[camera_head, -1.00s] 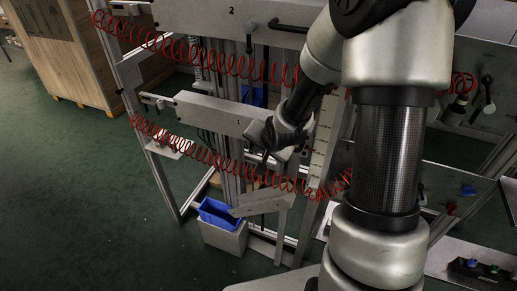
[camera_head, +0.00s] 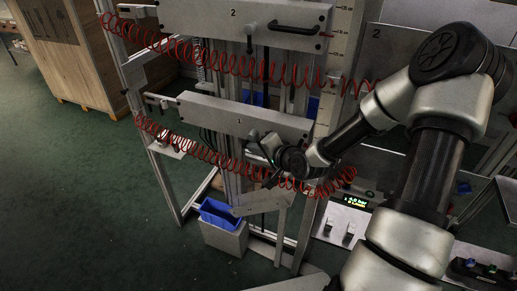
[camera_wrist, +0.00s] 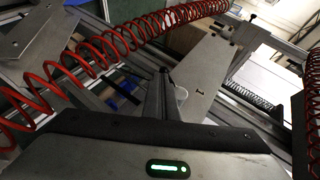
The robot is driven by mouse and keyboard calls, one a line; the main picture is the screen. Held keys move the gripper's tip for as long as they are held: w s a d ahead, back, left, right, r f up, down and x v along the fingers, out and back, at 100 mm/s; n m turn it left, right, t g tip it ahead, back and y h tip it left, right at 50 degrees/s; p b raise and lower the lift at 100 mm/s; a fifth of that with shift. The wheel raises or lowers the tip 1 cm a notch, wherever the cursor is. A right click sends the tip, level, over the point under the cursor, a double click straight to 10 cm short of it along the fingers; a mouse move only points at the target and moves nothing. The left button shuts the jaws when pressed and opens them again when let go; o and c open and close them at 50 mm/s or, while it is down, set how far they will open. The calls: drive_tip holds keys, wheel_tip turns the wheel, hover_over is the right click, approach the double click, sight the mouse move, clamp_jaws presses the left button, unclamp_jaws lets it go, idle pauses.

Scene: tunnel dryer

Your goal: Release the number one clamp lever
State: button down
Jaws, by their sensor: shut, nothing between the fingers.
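The grey panel marked 1 (camera_head: 215,116) is the lower of two panels on the frame in the head view. I cannot make out the lever clearly there.
Red coiled hoses (camera_head: 195,150) hang across the frame and loop close to my gripper. The panel marked 2 (camera_head: 205,16) is above, with a black handle (camera_head: 293,27). A blue bin (camera_head: 219,212) sits below. A wooden crate (camera_head: 65,60) stands left; green floor is clear.

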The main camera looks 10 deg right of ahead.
drive_tip(key=m+t+y+b, duration=0.1)
drive_tip(key=t+b, duration=0.1)
drive_tip(key=b, duration=0.2)
drive_tip(key=w+a+m+t+y+b, duration=0.1)
drive_tip(key=m+t+b, duration=0.1)
drive_tip(key=t+b, duration=0.1)
drive_tip(key=w+a+m+t+y+b, duration=0.1)
drive_tip(key=t+y+b, duration=0.1)
drive_tip(key=b, duration=0.4)
drive_tip(key=shift+a+f+m+t, duration=0.15)
drive_tip(key=shift+a+m+t, duration=0.15)
drive_tip(key=shift+t, duration=0.3)
